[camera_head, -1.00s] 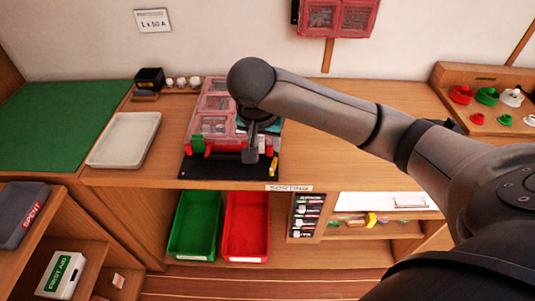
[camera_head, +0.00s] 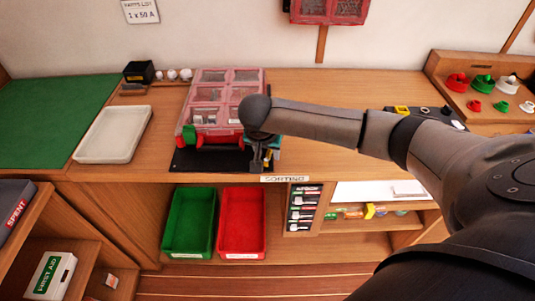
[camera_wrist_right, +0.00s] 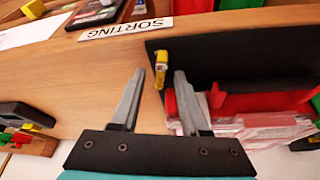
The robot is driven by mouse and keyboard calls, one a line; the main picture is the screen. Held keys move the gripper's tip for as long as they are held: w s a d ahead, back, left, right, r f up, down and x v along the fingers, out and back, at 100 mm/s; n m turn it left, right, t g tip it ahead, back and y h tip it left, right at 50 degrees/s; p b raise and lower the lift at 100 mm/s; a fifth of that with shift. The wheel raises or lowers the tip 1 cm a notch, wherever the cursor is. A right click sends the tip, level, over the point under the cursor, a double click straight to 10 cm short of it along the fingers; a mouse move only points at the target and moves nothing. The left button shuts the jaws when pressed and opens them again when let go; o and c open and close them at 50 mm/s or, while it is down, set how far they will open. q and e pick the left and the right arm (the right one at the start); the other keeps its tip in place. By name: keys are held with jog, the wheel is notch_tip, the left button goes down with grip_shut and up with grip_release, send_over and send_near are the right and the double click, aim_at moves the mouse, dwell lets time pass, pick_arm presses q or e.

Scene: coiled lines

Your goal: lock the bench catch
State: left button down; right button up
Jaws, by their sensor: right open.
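A case with a clear pinkish lid (camera_head: 222,80) sits on the mat, with a green latch (camera_head: 189,135) and red front (camera_wrist_right: 265,103). My left gripper is out of view.
A white tray (camera_head: 82,157) and green mat (camera_head: 25,130) lie to the left. A SORTING label (camera_head: 285,179) is on the bench's front edge, above a green bin (camera_head: 168,245) and a red bin (camera_head: 220,245). A black box with a yellow part (camera_head: 402,111) stands right, behind my arm.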

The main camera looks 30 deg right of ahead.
jog(key=shift+w+f, duration=0.1)
jog(key=shift+f, duration=0.1)
grip_shut()
dwell(0.3)
